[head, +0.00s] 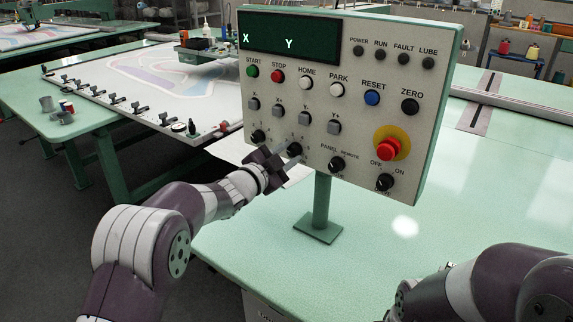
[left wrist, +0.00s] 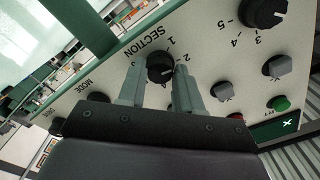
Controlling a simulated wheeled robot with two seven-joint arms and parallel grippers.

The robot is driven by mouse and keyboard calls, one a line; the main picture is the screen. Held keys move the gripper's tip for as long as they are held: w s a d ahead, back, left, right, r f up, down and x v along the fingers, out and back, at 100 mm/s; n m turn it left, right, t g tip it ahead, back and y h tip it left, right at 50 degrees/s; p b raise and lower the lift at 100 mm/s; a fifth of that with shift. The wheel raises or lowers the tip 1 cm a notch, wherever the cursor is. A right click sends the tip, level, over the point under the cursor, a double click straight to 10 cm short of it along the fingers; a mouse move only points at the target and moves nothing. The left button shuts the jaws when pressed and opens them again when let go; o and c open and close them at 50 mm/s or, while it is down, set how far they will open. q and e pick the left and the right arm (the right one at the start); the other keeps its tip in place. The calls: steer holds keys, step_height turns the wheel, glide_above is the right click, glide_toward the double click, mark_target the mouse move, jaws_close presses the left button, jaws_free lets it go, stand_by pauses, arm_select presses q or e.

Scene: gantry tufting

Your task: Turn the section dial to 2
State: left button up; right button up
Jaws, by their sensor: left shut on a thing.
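The section dial (left wrist: 160,68) is a black knob with a white mark, on the pale control panel (head: 222,75). In the left wrist view it sits between my left gripper's fingers (left wrist: 160,88), under the word SECTION and beside the digits 1 and 2. My left gripper (head: 284,158) is shut on this dial (head: 294,149), seen in the head view in the lower row of the panel. Fingers cover part of the scale, and I cannot tell exactly which digit the mark points at. My right arm shows at the lower right, but its gripper is not clearly seen.
Another numbered black dial (head: 258,136) is left of it; a panel/remote dial (head: 337,164) and an off/on dial (head: 385,182) are to the right. A red emergency button (head: 388,149) sits above these. The green table (head: 440,240) is clear below.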

arm_select(q)
steer(key=shift+f+m+b, duration=0.1)
steer(key=shift+m+b, duration=0.25)
steer(key=shift+m, duration=0.15)
steer(key=o, duration=1)
steer(key=b+v, duration=0.1)
steer(key=v, duration=1.1)
steer(key=shift+s+a, duration=0.15)
steer(key=shift+s, duration=0.15)
